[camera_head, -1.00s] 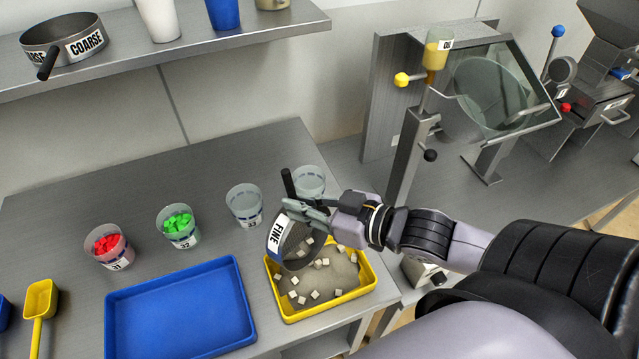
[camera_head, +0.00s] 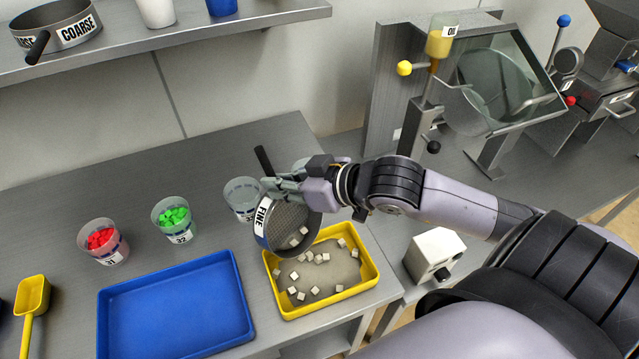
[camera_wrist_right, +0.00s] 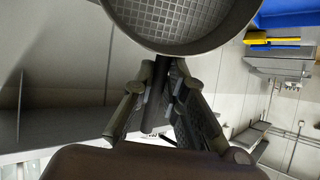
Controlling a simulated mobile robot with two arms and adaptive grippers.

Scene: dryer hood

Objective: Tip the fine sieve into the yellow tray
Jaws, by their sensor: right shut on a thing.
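The fine sieve (camera_head: 293,229), a round grey pan with a mesh bottom and a FINE label, is tilted above the back of the yellow tray (camera_head: 372,284). A few white cubes show in the sieve's lower side. The tray holds sand-like powder and several white cubes. My right gripper (camera_head: 282,187) is shut on the sieve's black handle. In the right wrist view, the gripper (camera_wrist_right: 160,100) holds the handle and the sieve's mesh and rim (camera_wrist_right: 180,20) show at the top. My left gripper is not in view.
A blue tray (camera_head: 176,305) lies left of the yellow tray. A yellow scoop (camera_head: 32,297) lies at far left. A shelf with a coarse sieve (camera_head: 56,28) is above.

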